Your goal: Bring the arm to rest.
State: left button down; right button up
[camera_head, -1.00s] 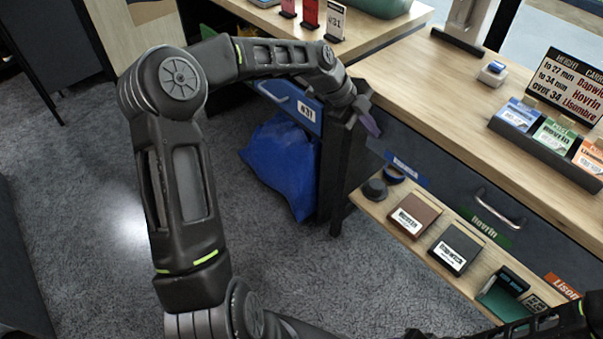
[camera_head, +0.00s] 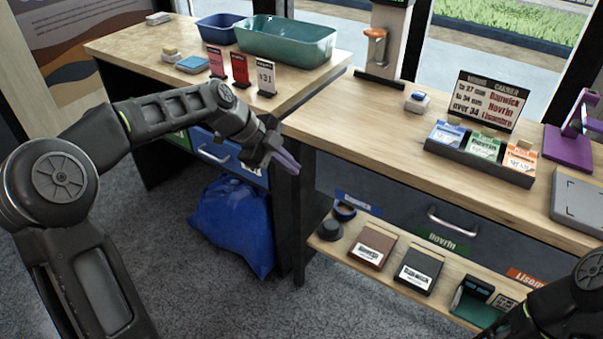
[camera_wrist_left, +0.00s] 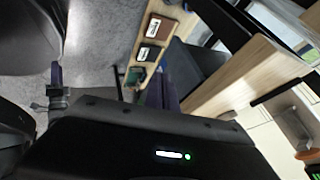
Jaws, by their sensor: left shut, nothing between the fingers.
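My left arm comes in from the left in the head view, with its elbow bent. My left gripper (camera_head: 282,158) is shut and empty. It hangs in the air in front of the gap between the two wooden counters, above and to the right of a blue bag (camera_head: 232,222). In the left wrist view, the lower shelf and a counter edge show tilted beyond the dark gripper body. Part of my right arm shows at the lower right of the head view; its gripper is out of the frame.
The right counter (camera_head: 385,140) holds a card tray (camera_head: 470,158), a price sign (camera_head: 488,103) and a purple stand (camera_head: 568,150). The left counter (camera_head: 140,48) holds a teal bin (camera_head: 286,42) and number cards. The lower shelf (camera_head: 345,255) holds small boxes. Grey floor is open below.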

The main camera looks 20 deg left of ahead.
pick_arm(q)
jog(key=shift+v, duration=0.95)
